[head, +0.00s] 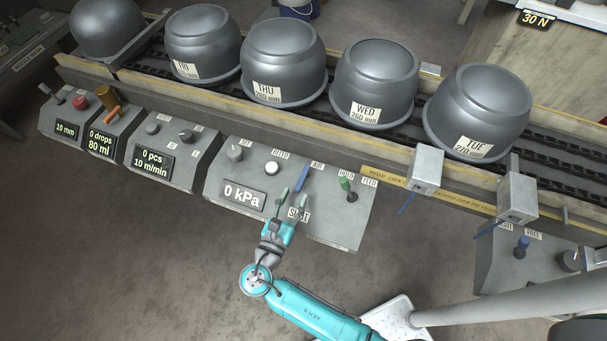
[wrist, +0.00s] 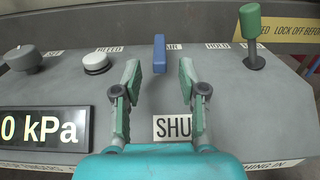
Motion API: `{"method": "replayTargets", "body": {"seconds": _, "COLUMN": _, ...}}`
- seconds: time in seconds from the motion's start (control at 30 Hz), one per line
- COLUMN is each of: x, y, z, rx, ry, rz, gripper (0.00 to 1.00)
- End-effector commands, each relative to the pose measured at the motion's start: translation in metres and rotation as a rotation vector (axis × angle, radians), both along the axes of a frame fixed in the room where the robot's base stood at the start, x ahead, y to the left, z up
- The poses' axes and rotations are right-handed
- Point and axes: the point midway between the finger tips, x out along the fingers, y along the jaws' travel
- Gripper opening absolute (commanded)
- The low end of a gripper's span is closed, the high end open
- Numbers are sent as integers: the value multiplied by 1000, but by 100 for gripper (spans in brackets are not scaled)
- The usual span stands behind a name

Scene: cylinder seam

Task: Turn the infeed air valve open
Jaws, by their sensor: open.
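The air valve is a blue lever handle (head: 302,178) on the grey sloped panel (head: 222,210), beside an AIR label. In the wrist view the blue handle (wrist: 159,53) stands straight ahead, pointing along the panel's slope. A plate reading SHUT (wrist: 172,128) lies nearer, partly hidden by my gripper. The pressure display (head: 244,195) reads 0 kPa. My gripper (head: 293,203) is open and empty, just in front of the handle. In the wrist view the green-padded fingers of my gripper (wrist: 160,76) stand left and right of the handle's line, apart from it.
A white button (head: 272,168) and a grey knob (head: 235,153) sit left of the handle. A green-topped lever (head: 345,184) stands to its right. Behind the panel, a conveyor rail (head: 392,149) carries several large grey pots. Open floor lies in front.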

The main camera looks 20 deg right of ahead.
Motion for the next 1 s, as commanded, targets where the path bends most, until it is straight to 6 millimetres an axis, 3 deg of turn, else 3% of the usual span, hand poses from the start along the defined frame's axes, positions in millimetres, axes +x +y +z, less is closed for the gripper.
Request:
{"method": "replayTargets", "body": {"seconds": 0.4, "x": 43, "y": -44, "z": 0, "rx": 1, "ry": -1, "rz": -2, "gripper": 42}}
{"method": "replayTargets", "body": {"seconds": 0.9, "x": 54, "y": -54, "z": 0, "rx": 1, "ry": -1, "rz": 2, "gripper": 42}}
{"method": "replayTargets", "body": {"seconds": 0.93, "x": 54, "y": -54, "z": 0, "rx": 1, "ry": -1, "rz": 2, "gripper": 39}}
{"method": "replayTargets", "body": {"seconds": 1.0, "x": 54, "y": -54, "z": 0, "rx": 1, "ry": -1, "rz": 2, "gripper": 22}}
